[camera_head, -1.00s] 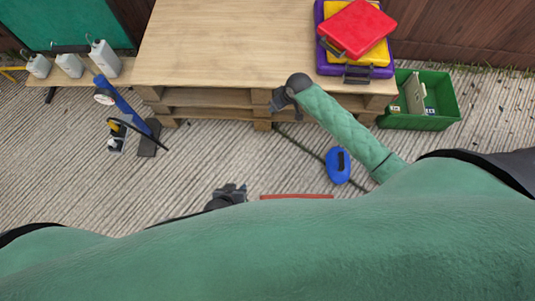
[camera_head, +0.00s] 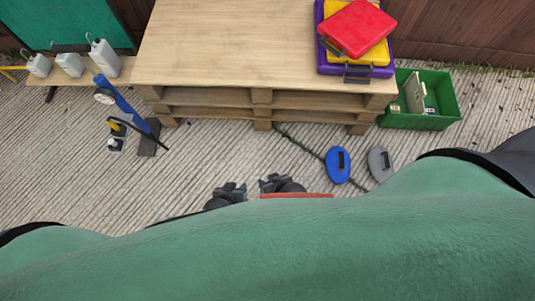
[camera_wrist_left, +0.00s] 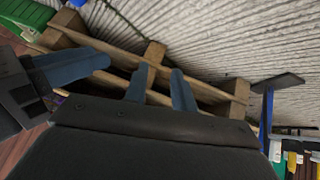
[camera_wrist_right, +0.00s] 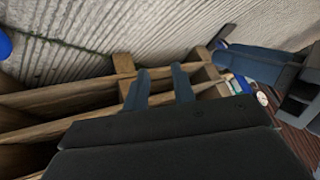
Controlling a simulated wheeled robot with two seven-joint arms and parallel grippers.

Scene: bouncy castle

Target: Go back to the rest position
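My left gripper (camera_head: 237,187) is just beyond the front edge of my green body in the head view, above the decking. My right gripper (camera_head: 271,180) is close beside it on the right, at about the same height in the picture. In the left wrist view the left gripper's two blue-grey fingers (camera_wrist_left: 157,88) stand apart with nothing between them. In the right wrist view the right gripper's fingers (camera_wrist_right: 161,86) are also apart and empty. Each wrist view also shows part of the other gripper. Most of both arms is hidden below my body.
A wooden pallet table (camera_head: 225,45) stands ahead, with red, yellow and purple cases (camera_head: 357,28) at its right. A green crate (camera_head: 440,115) is right of it. A blue disc (camera_head: 337,172) and a grey disc (camera_head: 380,164) lie right. A blue pump (camera_head: 125,107) stands left.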

